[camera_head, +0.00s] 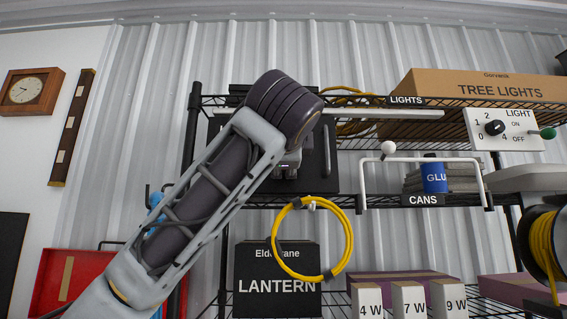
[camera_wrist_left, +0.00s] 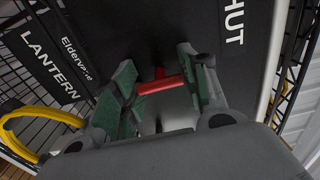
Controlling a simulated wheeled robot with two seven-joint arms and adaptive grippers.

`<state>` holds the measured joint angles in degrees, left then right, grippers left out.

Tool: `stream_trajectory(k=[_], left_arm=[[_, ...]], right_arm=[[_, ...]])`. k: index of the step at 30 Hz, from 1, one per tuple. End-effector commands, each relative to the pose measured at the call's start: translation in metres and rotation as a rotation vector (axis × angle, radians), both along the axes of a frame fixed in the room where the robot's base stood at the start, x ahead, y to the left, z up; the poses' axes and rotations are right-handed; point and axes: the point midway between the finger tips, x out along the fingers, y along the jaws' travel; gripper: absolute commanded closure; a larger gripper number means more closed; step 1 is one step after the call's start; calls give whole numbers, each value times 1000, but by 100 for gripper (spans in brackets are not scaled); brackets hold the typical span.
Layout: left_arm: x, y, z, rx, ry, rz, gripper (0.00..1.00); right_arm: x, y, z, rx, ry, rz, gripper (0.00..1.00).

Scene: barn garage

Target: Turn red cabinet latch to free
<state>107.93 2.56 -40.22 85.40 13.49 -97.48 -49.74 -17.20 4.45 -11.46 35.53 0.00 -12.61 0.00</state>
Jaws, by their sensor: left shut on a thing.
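The red latch (camera_wrist_left: 160,86) is a small T-shaped handle on a dark cabinet front in the left wrist view. My left gripper (camera_wrist_left: 157,70) has its green-padded fingers on both sides of the latch and is shut on it. White letters "HUT" show on the cabinet front (camera_wrist_left: 205,20) to the right of the latch; the rest of the label is out of sight. In the head view the dark cabinet (camera_head: 326,160) sits on the shelf, partly covered by my left arm. My left gripper (camera_head: 288,166) is partly visible there, and the latch is hidden. My right gripper is not in view.
A yellow cable loop (camera_head: 345,250) hangs below the cabinet, in front of a black lantern box (camera_head: 245,265). A white bar handle (camera_head: 425,160) and a light switch panel (camera_head: 505,130) are to the right. A red box (camera_head: 65,280) is at lower left.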

Motion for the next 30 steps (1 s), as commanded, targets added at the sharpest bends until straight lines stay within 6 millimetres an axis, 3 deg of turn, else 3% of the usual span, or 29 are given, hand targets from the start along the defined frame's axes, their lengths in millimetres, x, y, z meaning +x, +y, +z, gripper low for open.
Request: stream_trajectory(k=[13, 14, 19, 30], left_arm=[[1, 0, -1, -17, 4, 0, 81], [1, 0, -1, -17, 4, 0, 53], [1, 0, -1, -15, 2, 0, 31], [0, 0, 0, -14, 0, 0, 29]], right_arm=[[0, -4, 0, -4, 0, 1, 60], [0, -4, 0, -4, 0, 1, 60], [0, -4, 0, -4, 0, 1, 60], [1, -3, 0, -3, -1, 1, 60]])
